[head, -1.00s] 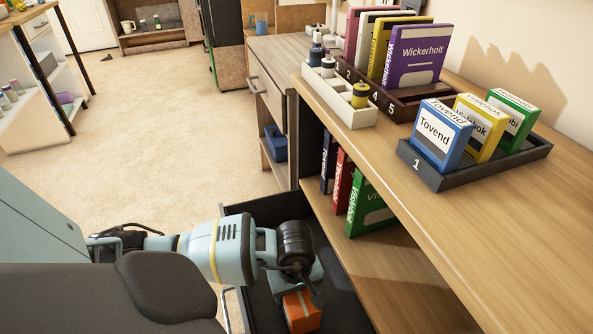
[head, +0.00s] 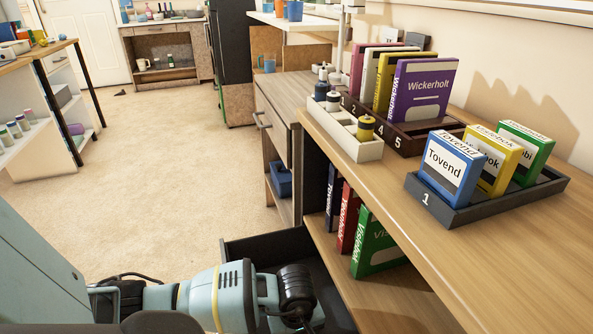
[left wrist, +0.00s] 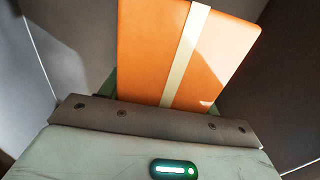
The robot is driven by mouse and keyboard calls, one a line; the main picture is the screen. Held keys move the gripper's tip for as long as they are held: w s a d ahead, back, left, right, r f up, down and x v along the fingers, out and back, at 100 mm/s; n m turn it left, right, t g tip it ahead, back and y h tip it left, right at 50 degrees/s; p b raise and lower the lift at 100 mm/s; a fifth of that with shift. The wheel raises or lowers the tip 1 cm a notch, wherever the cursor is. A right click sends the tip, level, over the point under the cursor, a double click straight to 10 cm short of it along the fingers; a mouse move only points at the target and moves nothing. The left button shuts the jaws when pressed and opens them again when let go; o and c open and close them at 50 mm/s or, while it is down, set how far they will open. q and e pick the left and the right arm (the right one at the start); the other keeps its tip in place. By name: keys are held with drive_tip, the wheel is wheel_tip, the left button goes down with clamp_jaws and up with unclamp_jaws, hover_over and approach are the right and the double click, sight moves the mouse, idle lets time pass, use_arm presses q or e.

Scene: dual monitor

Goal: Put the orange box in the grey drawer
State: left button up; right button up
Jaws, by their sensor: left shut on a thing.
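The orange box (left wrist: 180,50), with a pale band down it, fills the upper middle of the left wrist view. My left gripper (left wrist: 170,105) is shut on it. The open grey drawer (head: 265,248) sits below the worktop at the bottom of the head view. My left arm reaches over the drawer and my left gripper points down into it. The drawer's dark inner surfaces show around the box in the left wrist view. Whether the box touches the drawer floor cannot be told. The box is out of sight in the head view. My right gripper is not in view.
The wooden worktop (head: 480,250) edges the drawer on the right. Upright book-like boxes (head: 372,245) stand on the shelf beside the drawer. A dark tray (head: 470,213) and a white bottle rack (head: 342,140) stand on the worktop. Open floor (head: 150,180) lies to the left.

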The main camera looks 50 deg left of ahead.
use_arm(q)
drive_tip(key=o, duration=1.1)
drive_tip(key=shift+f, duration=0.15)
drive_tip(key=shift+r, duration=0.2)
wheel_tip(320, 180, up, 11)
drive_tip(key=p, duration=0.4)
drive_tip(key=shift+r+p, duration=0.3)
drive_tip(key=shift+r, duration=0.2)
